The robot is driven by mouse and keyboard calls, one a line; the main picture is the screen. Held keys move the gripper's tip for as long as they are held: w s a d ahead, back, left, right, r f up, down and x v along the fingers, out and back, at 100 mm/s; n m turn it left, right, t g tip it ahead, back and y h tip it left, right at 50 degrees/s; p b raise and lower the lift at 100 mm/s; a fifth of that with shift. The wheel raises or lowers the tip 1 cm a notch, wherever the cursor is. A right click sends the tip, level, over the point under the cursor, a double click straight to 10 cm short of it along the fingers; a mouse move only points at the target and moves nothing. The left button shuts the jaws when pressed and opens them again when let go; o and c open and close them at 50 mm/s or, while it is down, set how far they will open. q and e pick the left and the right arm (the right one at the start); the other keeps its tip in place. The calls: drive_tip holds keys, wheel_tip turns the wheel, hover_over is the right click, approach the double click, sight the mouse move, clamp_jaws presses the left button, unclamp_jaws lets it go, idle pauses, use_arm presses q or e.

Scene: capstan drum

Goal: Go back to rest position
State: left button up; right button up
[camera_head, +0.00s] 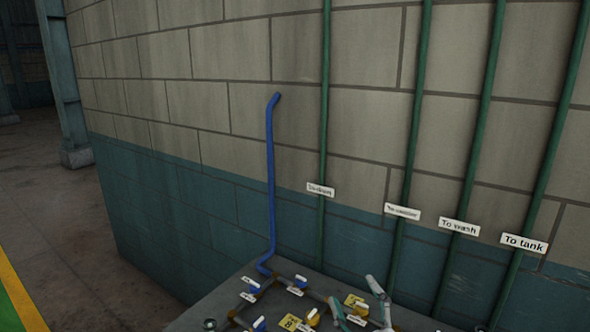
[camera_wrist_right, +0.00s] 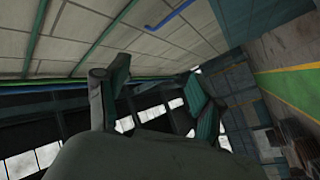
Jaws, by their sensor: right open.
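My right gripper (camera_head: 356,296) shows at the bottom of the head view, in front of the bench with valves. Its two grey-green fingers are spread apart with nothing between them. In the right wrist view the same open gripper (camera_wrist_right: 148,82) shows its two fingers well apart, with the wall and dark steelwork beyond. My left gripper is not in either view.
A grey bench (camera_head: 215,300) carries brown piping, blue-handled and yellow valves and small labels. A blue pipe (camera_head: 271,180) rises from it. Green pipes (camera_head: 412,130) with white tags, one reading "To tank" (camera_head: 524,243), run up the block wall. Open floor (camera_head: 75,230) lies at left.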

drive_tip(key=s+d+f+m+g+h, duration=0.3)
drive_tip(key=s+d+f+g, duration=0.1)
drive_tip(key=f, duration=0.4)
drive_tip(key=s+d+f+m+g+h, duration=0.3)
drive_tip(key=s+d+f+m+g, duration=0.1)
drive_tip(key=f, duration=0.5)
drive_tip(key=s+d+f+m+g, duration=0.1)
drive_tip(key=s+f+g, duration=0.4)
drive_tip(key=s, duration=0.4)
drive_tip(key=s+d+f+g, duration=0.1)
drive_tip(key=s+f+g, duration=0.4)
drive_tip(key=s, duration=0.4)
wheel_tip(320, 180, down, 32)
drive_tip(key=s+b, duration=0.1)
drive_tip(key=b, duration=0.5)
drive_tip(key=s+d+f+g+b, duration=0.1)
drive_tip(key=s+d+f+b, duration=0.2)
drive_tip(key=s+f, duration=1.4)
wheel_tip(320, 180, down, 4)
drive_tip(key=shift+r+y+b, duration=0.25)
drive_tip(key=shift+y+b, duration=0.05)
drive_tip(key=shift+b, duration=0.2)
